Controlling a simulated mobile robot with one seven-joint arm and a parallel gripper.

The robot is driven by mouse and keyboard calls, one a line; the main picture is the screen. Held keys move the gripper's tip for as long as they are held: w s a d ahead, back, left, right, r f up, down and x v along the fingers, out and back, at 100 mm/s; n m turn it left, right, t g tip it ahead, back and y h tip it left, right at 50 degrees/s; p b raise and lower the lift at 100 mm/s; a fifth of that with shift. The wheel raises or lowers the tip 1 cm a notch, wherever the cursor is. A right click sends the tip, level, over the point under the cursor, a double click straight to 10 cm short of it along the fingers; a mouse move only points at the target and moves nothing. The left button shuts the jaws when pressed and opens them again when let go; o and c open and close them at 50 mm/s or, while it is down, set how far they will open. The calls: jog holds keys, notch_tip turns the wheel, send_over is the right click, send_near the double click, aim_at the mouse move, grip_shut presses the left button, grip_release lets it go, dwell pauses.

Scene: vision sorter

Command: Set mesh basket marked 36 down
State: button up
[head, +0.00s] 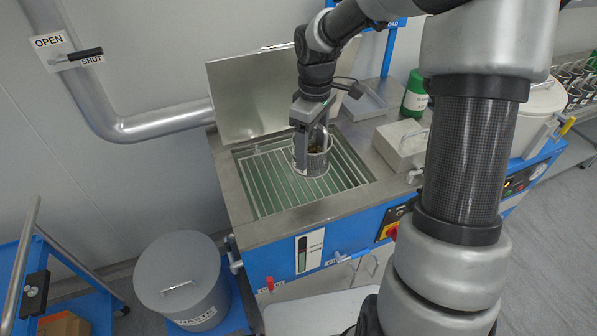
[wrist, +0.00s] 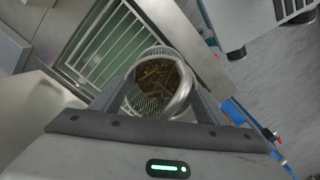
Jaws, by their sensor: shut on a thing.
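The mesh basket (head: 313,163) is a small round metal basket with a looped handle, over the slatted grid (head: 268,190) of the open tank. Its number cannot be read. In the wrist view the basket (wrist: 147,103) holds several brownish pieces, and its bright handle curves between the fingers. My gripper (head: 312,126) is above the basket and shut on its handle; in the wrist view the gripper (wrist: 165,105) spans it. The basket looks roughly upright. I cannot tell whether its bottom touches the grid.
The tank's lid (head: 255,95) stands open behind. A grey box (head: 402,146) and a green bottle (head: 414,95) stand to the right. A lidded grey bin (head: 182,280) is at lower left. Bare grid lies left and in front of the basket.

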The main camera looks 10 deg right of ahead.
jog(key=w+n, duration=0.1)
jog(key=n, duration=0.2)
jog(key=w+n, duration=0.2)
jog(key=n, duration=0.2)
jog(key=w+f+n, duration=0.1)
jog(key=n, duration=0.2)
jog(key=shift+w+b, duration=0.25)
jog(key=shift+b, duration=0.1)
jog(key=f+n, duration=0.1)
jog(key=f, duration=0.2)
jog(key=w+f+n, duration=0.1)
jog(key=f+n, duration=0.1)
jog(key=f, duration=0.2)
jog(key=f+n, duration=0.1)
jog(key=f, duration=0.2)
jog(key=shift+w+a+f+n, duration=0.1)
jog(key=shift+w+f+n, duration=0.05)
jog(key=shift+w+n, duration=0.2)
jog(key=shift+f, duration=0.15)
jog(key=o, duration=1.6)
jog(key=shift+s, duration=0.1)
jog(key=shift+c, duration=0.2)
